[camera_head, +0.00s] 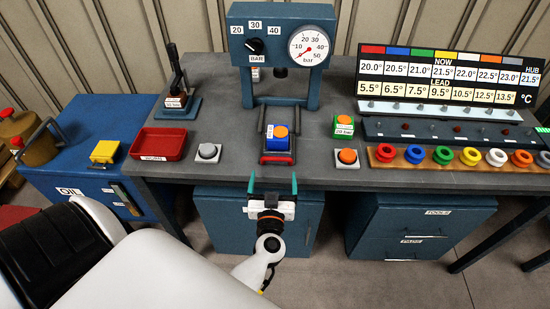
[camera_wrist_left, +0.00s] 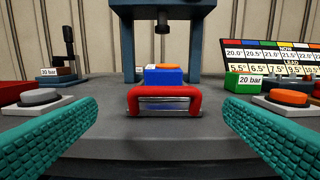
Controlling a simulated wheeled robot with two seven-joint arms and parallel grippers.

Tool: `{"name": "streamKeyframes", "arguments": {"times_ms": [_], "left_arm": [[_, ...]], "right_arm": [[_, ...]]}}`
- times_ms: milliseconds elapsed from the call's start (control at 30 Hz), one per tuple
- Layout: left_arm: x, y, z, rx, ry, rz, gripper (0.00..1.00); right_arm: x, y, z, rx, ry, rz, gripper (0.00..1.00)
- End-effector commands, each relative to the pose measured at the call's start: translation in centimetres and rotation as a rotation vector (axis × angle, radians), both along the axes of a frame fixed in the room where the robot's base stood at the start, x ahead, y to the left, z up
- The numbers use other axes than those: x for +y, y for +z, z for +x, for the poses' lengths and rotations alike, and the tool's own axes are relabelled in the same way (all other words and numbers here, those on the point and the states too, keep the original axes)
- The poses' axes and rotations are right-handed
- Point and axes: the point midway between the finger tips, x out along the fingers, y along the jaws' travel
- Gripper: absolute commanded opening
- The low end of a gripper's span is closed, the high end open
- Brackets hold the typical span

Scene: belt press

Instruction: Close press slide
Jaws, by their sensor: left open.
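The blue press (camera_head: 282,55) stands at the back middle of the bench, with a knob, a dial and a plunger over its slide. The press slide (camera_head: 277,157) sticks out toward me under the plunger, its red handle at the front. A blue block with an orange top (camera_head: 277,133) sits on the slide. In the left wrist view the red handle (camera_wrist_left: 165,89) is straight ahead, centred between my fingers. My left gripper (camera_head: 273,178) is open and empty, just in front of the handle and apart from it. My right gripper is not in view.
A green block (camera_head: 343,126) and an orange button (camera_head: 347,157) are right of the slide. A grey button (camera_head: 208,152), red tray (camera_head: 158,144) and lever stand (camera_head: 177,98) are left. Coloured rings (camera_head: 442,156) and a temperature display (camera_head: 447,80) are further right.

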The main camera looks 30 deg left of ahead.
Motion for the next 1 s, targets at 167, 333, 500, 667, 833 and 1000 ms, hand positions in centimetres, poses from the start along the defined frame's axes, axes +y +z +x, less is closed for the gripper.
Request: {"name": "streamKeyframes", "arguments": {"times_ms": [167, 333, 500, 667, 833, 1000], "left_arm": [[1.9, 0.1, 3.3, -0.002, -0.003, 0.002, 0.91], [3.3, 0.0, 5.6, -0.001, -0.003, 0.003, 0.91], [4.0, 0.0, 6.6, 0.001, -0.003, 0.001, 0.91], [4.2, 0.0, 6.9, 0.001, -0.003, 0.001, 0.91], [4.1, 0.0, 6.8, 0.001, -0.003, 0.001, 0.9], [4.2, 0.0, 6.8, 0.001, -0.002, 0.001, 0.62]], "right_arm": [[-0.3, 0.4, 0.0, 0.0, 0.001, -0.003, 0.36], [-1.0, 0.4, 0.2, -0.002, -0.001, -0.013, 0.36], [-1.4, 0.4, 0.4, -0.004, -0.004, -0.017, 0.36], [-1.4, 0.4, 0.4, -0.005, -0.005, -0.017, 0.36], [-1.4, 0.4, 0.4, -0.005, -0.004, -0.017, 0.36], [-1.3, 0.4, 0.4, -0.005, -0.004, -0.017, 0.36]]}}
